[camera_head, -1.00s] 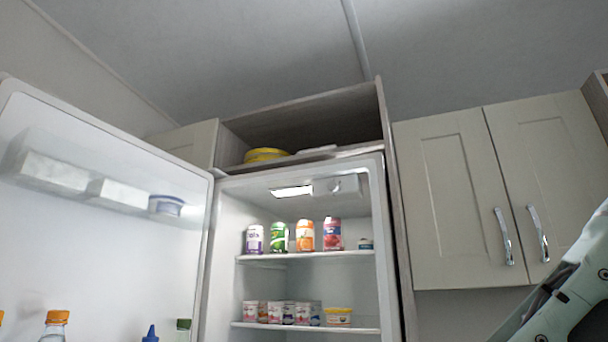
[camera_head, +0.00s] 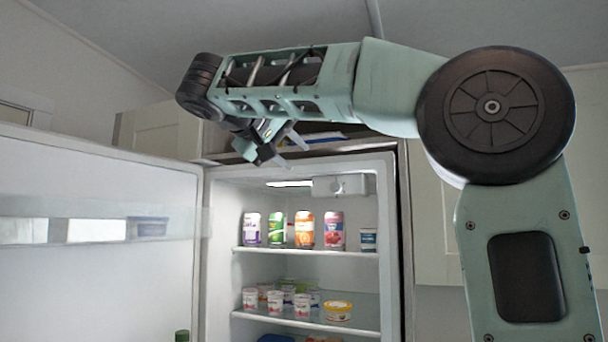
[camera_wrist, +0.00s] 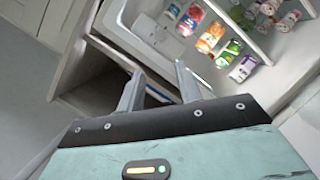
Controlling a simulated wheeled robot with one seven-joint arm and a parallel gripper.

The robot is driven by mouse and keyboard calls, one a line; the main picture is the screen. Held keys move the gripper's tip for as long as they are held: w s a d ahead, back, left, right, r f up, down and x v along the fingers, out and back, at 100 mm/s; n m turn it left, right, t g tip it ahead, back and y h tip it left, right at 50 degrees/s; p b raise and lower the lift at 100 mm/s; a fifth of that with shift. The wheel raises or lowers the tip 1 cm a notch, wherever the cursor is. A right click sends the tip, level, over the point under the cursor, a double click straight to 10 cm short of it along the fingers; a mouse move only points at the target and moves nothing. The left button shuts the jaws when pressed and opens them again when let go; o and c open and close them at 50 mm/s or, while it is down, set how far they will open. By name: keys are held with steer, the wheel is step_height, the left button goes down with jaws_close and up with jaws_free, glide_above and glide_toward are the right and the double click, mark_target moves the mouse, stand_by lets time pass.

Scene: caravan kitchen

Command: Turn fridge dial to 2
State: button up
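The fridge dial (camera_head: 337,186) is a small round white knob on the white control box (camera_head: 358,185) under the fridge ceiling. The control box also shows in the wrist view (camera_wrist: 150,38), where the dial's number marks are too small to read. My gripper (camera_head: 291,150) is open and empty, in front of the fridge's top edge, above and left of the dial in the head view. Its two spread fingers also show in the wrist view (camera_wrist: 160,72), apart from the dial and box.
The fridge door (camera_head: 95,225) stands open at the left. Several cans (camera_head: 304,230) stand on the upper shelf (camera_head: 300,251), with yogurt cups (camera_head: 302,304) below. An open cabinet sits above the fridge, and a closed cupboard (camera_head: 432,225) is at the right.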

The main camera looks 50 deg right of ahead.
mark_target(334, 186)
steer(key=p+x, duration=0.6)
steer(key=x, duration=1)
steer(key=shift+r, duration=0.1)
steer(key=shift+w+d+f+p, duration=0.15)
steer(key=shift+d+f+p, duration=0.2)
steer(key=shift+d, duration=0.25)
steer(key=c, duration=0.7)
